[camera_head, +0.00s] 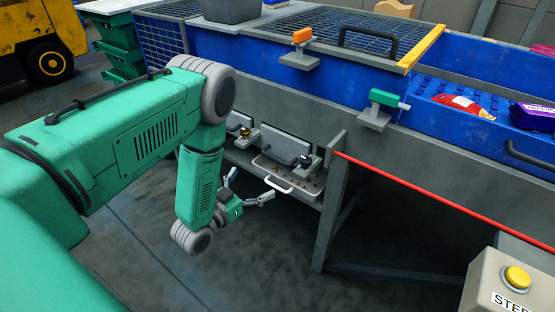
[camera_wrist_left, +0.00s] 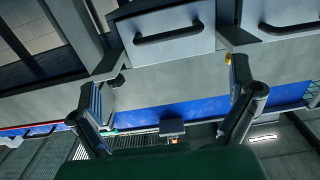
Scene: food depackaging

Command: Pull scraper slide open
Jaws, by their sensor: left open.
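No label shows which part is the scraper slide. My right gripper is out of view.
A red rod (camera_head: 440,195) runs along the machine's lower right side. A grey support leg (camera_head: 332,210) stands right of the shelf. A yellow button box (camera_head: 490,285) is at lower right. The floor below my left gripper is clear.

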